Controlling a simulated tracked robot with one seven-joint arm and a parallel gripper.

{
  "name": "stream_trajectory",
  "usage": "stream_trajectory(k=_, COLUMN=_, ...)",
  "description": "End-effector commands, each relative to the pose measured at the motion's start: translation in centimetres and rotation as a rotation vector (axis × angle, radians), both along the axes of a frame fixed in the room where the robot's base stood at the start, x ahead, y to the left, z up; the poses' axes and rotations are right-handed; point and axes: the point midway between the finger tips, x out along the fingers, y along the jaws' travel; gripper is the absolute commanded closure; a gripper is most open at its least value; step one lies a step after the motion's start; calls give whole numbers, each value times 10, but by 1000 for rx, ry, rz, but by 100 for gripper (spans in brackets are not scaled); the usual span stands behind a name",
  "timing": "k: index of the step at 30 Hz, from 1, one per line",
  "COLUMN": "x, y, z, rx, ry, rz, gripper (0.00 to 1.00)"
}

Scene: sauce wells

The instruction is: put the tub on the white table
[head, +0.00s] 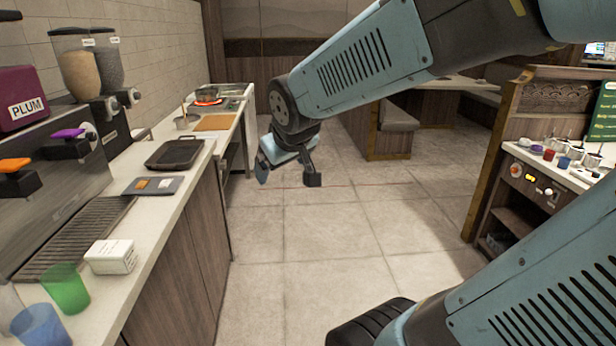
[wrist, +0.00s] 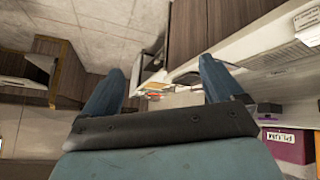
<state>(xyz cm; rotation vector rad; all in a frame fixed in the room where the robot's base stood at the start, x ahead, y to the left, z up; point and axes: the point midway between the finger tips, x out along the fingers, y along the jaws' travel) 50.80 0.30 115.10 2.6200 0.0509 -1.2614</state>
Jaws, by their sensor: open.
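My gripper (head: 287,177) hangs over the floor in the middle of the head view, to the right of the left-hand counter. Its two fingers are spread with nothing between them; they also show apart in the wrist view (wrist: 162,82). I cannot make out a tub for certain. Small red, blue and pale containers (head: 563,162) stand on the counter at the right, too small to tell apart. I cannot tell which surface is the white table.
The left counter (head: 135,262) holds a white box (head: 110,256), a green cup (head: 65,288), a blue cup (head: 40,325), a dark tray (head: 174,153) and drink machines. A wooden sauce station (head: 500,215) stands at the right. The tiled floor (head: 335,235) between is clear.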

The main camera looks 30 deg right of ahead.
Motion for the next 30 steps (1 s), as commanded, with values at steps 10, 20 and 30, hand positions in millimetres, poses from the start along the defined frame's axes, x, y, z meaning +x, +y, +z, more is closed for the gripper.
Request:
stream_trajectory(k=10, x=-101, y=-7, z=23, rx=154, ry=150, rz=-137, gripper=6)
stream_trajectory(k=20, x=-118, y=-3, z=24, rx=184, ry=182, rz=-151, gripper=8)
stream_trajectory(k=30, x=-117, y=-3, z=24, rx=183, ry=182, rz=-151, gripper=41)
